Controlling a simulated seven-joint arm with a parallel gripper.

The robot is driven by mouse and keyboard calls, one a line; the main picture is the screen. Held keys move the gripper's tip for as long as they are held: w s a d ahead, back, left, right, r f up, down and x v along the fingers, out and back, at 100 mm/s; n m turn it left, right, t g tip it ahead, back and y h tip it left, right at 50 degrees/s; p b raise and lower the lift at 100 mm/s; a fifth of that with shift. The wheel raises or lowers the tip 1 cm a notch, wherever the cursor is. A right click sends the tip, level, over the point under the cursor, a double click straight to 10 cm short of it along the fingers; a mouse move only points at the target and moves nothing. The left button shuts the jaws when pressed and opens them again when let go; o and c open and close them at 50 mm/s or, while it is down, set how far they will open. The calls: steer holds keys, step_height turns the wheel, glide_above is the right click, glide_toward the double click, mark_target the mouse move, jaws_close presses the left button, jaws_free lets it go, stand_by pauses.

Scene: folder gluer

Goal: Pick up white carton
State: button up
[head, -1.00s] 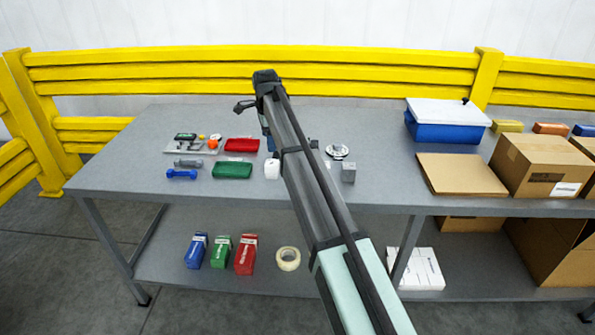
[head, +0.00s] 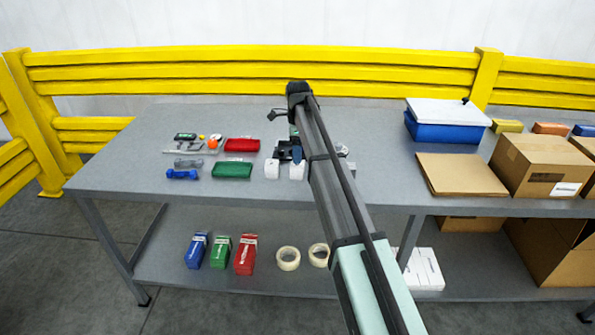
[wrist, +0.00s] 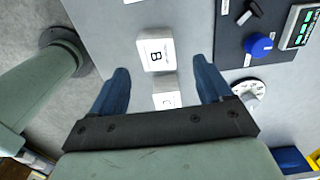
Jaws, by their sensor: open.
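Two small white cartons stand on the table. In the head view one is the left white carton (head: 272,169) and the other is the right white carton (head: 297,171). In the wrist view one is marked B (wrist: 155,51) and the other C (wrist: 165,90). My gripper (wrist: 160,68) is open and empty, its blue fingers on either side of the cartons. C shows between the fingers near the palm; B shows at the fingertips. I cannot tell the height above them. In the head view my arm partly hides the gripper (head: 297,154).
A dark panel with a blue knob (wrist: 258,45) and a white dial (wrist: 249,94) lie right of the fingers. A green box (head: 232,170) and red box (head: 242,145) stand left. Flat cardboard (head: 460,175) lies right. White boxes (head: 427,268) are on the lower shelf.

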steer(key=shift+s+a+f, duration=0.1)
steer(key=shift+s+f, duration=0.05)
steer(key=shift+f, duration=2.9)
steer(key=shift+c, duration=0.3)
steer(key=c, duration=1)
steer(key=shift+o, duration=0.2)
step_height(320, 180, up, 9)
steer(key=shift+a+r, duration=0.1)
steer(key=w+a+f, duration=0.1)
steer(key=w+a, duration=0.2)
steer(key=w, duration=0.5)
steer(key=w+a+f, duration=0.1)
steer(key=w+a, duration=0.2)
steer(key=w, duration=0.6)
steer(key=shift+f, duration=0.15)
